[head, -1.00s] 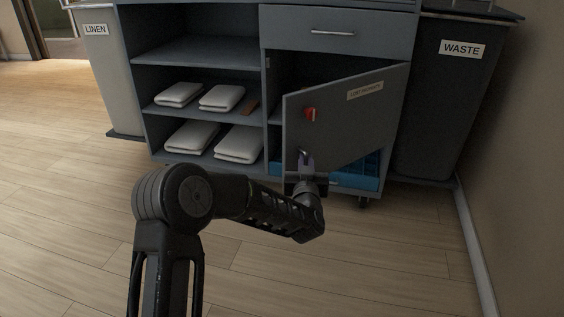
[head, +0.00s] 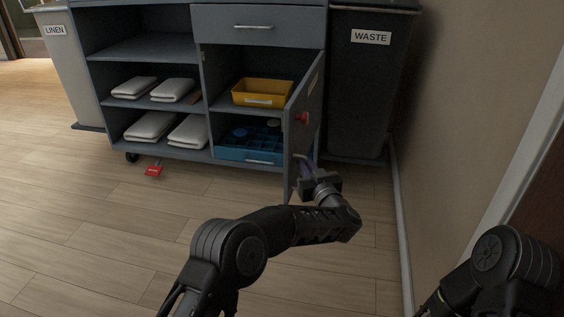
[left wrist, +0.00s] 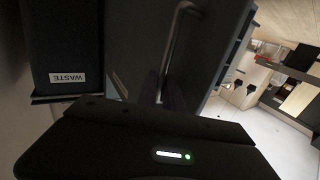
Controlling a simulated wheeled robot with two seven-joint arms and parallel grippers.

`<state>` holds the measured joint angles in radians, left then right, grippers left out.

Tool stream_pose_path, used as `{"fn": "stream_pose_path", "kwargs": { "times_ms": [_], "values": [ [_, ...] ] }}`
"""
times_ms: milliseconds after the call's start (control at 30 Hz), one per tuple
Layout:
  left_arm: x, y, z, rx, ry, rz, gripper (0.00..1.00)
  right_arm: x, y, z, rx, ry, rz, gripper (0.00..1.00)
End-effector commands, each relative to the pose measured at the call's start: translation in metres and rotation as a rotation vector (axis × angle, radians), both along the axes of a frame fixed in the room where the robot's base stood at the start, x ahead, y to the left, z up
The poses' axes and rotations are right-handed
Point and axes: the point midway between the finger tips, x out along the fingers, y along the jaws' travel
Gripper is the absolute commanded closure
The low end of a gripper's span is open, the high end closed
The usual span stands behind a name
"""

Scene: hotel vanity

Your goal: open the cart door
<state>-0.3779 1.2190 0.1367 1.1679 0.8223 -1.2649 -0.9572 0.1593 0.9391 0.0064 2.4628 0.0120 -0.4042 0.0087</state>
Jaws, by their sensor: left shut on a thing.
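The grey cart door (head: 303,122) stands wide open in the head view, hinged on its right side and swung out toward me. A red latch knob (head: 302,118) is on its face. My left gripper (head: 304,165) is shut on the door's bar handle near the lower free edge. In the left wrist view the handle (left wrist: 178,45) runs up from between the dark fingers (left wrist: 160,88), in front of the door panel (left wrist: 217,40). My right gripper is out of view; only part of my right arm shows at the lower right.
Inside the cart, a yellow bin (head: 262,93) sits on the upper shelf and a blue caddy (head: 250,143) below. Folded towels (head: 152,126) fill the left shelves. A waste bin (head: 366,95) and the wall are close on the right.

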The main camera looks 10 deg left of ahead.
Motion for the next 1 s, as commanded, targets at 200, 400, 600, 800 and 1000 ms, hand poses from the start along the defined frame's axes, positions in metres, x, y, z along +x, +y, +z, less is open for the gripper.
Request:
{"fn": "stream_pose_path", "kwargs": {
  "times_ms": [200,400,600,800,1000],
  "values": [
    [0.002,-0.023,0.002,0.0,-0.005,0.029,1.0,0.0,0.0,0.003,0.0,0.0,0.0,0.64],
    [0.003,-0.029,0.003,0.0,-0.005,0.039,1.0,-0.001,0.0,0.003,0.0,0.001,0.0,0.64],
    [0.003,-0.028,0.004,0.001,-0.006,0.04,1.0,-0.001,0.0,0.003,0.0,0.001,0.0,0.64],
    [0.003,-0.028,0.004,0.001,-0.006,0.039,0.82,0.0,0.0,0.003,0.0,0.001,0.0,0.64],
    [0.002,-0.029,0.002,0.0,-0.004,0.04,0.8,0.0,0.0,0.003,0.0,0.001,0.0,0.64]
  ]
}}
